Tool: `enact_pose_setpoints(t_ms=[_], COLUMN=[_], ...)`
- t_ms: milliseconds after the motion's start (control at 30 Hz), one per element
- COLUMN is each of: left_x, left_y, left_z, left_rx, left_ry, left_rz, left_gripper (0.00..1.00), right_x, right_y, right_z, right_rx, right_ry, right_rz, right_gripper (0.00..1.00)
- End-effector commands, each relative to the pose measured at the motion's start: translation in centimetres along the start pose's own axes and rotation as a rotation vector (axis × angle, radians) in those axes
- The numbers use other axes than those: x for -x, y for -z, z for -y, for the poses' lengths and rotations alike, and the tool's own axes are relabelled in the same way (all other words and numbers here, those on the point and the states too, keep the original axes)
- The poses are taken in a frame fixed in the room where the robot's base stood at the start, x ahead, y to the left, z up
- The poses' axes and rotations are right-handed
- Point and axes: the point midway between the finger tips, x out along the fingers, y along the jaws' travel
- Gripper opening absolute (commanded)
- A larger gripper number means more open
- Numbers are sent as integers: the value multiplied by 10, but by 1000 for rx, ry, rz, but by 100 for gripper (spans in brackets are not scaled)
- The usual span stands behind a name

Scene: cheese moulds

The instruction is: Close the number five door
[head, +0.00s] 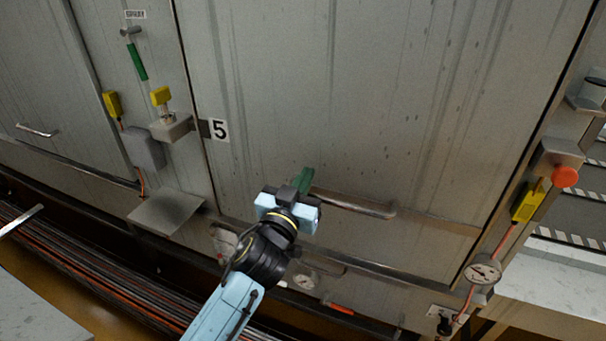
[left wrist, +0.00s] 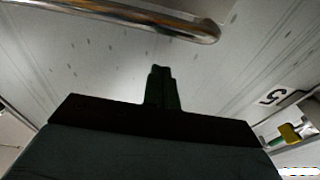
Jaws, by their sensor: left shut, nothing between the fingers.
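The number five door (head: 370,110) is a large grey metal panel that fills the middle of the head view. Its black-on-white "5" label (head: 219,129) is near its left edge, and the label also shows at the right of the left wrist view (left wrist: 276,96). A metal bar handle (head: 350,203) runs across the lower door; it also crosses the top of the left wrist view (left wrist: 150,20). My left gripper (head: 303,180) is shut and empty, its green fingers in front of the door by the handle's left end. Whether they touch the door cannot be told. My right gripper is not in view.
A neighbouring door (head: 50,90) with a small handle is at the left. A grey shelf plate (head: 166,209) juts out at lower left. At the right are a red button (head: 565,176), a yellow switch (head: 528,201) and a gauge (head: 483,272). Cables (head: 90,265) run along the lower left.

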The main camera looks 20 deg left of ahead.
Motion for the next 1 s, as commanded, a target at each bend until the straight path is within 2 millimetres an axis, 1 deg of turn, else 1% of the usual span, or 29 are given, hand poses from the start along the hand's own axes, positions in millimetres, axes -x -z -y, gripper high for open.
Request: enact_pose_setpoints(t_ms=[33, 200, 300, 400, 500, 600, 767, 833, 867, 967, 1000], left_x=[15, 52, 70, 84, 93, 98, 100, 99, 99, 102, 105], left_y=[-2, -3, -2, -2, -1, -1, -2, -13, -21, -69, -96], left_z=[0, 0, 0, 0, 0, 0, 0, 0, 0, -1, -1], left_rx=[3, 1, 2, 2, 2, 1, -1, -4, -7, -21, -26], left_ry=[0, 1, 1, 0, 0, 0, 0, -2, -3, -11, -15], left_rz=[3, 1, 0, -1, -2, -3, -1, 22, 41, 141, 197], left_gripper=[0, 0, 0, 0, 0, 0, 0, 0, 0, 0, 0], right_x=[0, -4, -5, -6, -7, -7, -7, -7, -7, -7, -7], right_y=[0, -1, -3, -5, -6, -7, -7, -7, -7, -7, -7], right_z=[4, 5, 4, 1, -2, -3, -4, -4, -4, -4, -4], right_rx=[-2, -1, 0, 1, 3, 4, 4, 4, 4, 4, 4], right_ry=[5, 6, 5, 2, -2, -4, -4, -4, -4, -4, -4], right_rz=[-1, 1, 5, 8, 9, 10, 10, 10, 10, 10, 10], right_gripper=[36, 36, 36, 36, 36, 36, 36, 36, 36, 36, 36])
